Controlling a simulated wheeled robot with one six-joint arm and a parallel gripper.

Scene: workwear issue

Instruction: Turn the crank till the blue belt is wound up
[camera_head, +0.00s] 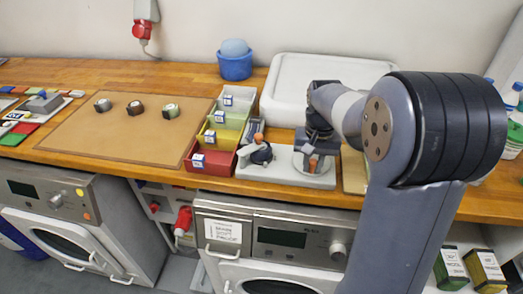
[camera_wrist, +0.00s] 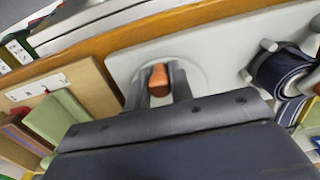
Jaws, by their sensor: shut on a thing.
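The winder's pale base plate (camera_head: 285,178) lies at the front of the wooden counter, below my arm. The crank's orange-brown knob (camera_head: 313,163) stands at its right side. My gripper (camera_wrist: 159,85) is shut on this knob (camera_wrist: 158,76), with one dark finger on each side of it. The blue belt (camera_wrist: 283,72) is a dark navy roll with pale stripes, seen to the right of the gripper in the wrist view. In the head view the belt (camera_head: 261,154) is a small dark roll left of the crank. My gripper partly hides the crank's round pale disc.
Red, yellow, green and white bins (camera_head: 210,162) stand close left of the winder. A large white lidded box (camera_head: 290,80) lies behind it, with a blue bucket (camera_head: 235,66) beside it. A brown board (camera_head: 120,125) with three small rolls lies farther left.

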